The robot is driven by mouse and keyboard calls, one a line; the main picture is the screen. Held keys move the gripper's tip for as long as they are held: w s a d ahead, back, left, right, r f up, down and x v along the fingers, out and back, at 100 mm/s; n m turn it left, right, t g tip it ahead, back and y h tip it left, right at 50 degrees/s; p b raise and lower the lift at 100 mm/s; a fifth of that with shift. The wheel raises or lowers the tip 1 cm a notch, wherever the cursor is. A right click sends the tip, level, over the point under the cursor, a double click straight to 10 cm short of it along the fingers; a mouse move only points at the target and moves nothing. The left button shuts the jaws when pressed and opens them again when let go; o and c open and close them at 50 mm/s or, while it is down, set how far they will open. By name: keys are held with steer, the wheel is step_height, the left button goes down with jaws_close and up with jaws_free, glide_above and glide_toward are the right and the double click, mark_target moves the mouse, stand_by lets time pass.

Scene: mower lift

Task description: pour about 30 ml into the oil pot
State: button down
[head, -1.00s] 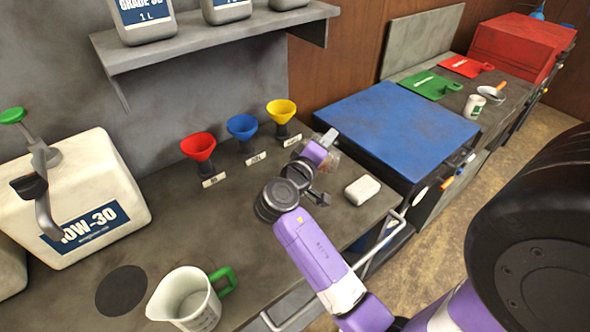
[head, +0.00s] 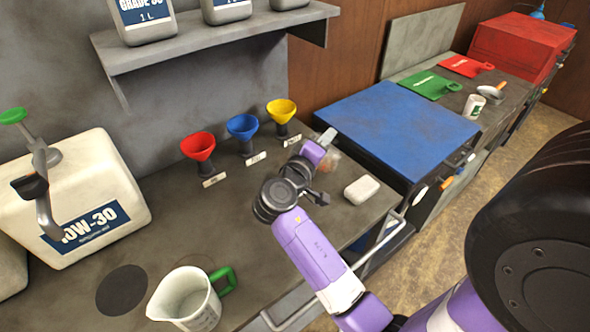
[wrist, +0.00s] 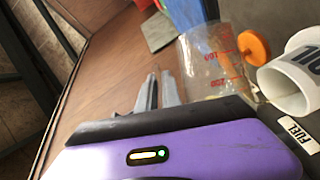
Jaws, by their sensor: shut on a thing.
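My gripper (head: 322,146) is at the right part of the near bench, by the yellow funnel. It is shut on a clear beaker (head: 331,161), faint and partly hidden behind the gripper in the head view. In the wrist view the beaker (wrist: 212,62) shows red marks, with a pale yellowish tint low in it. I cannot tell its exact tilt. A white pot with black letters (wrist: 293,84), cut off at the frame edge and reading like OIL, is close beside the beaker.
Red (head: 198,145), blue (head: 242,125) and yellow (head: 281,109) funnels stand behind my arm. A jug with a green handle (head: 190,300) and a 10W-30 container (head: 85,200) are at left. A FUEL label (wrist: 299,135) is near the pot.

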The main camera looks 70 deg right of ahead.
mark_target(339, 154)
steer(key=s+f+m+b, duration=0.1)
steer(key=s+m+y, duration=0.1)
steer(key=s+f+m+t+b, duration=0.1)
steer(key=shift+d+f+m+y+b, duration=0.3)
steer(key=shift+d+f+m+y, duration=0.05)
steer(key=shift+m+y, duration=0.05)
steer(key=shift+r, duration=0.2)
steer(key=shift+f, duration=0.1)
stand_by(0.5)
steer(key=shift+s+f+m+b, duration=0.3)
steer(key=shift+f, duration=0.25)
steer(key=shift+s+d+r+m+t, duration=0.1)
steer(key=shift+s+r+m+t, duration=0.1)
steer(key=shift+m+t, duration=0.1)
steer(key=shift+f, duration=0.1)
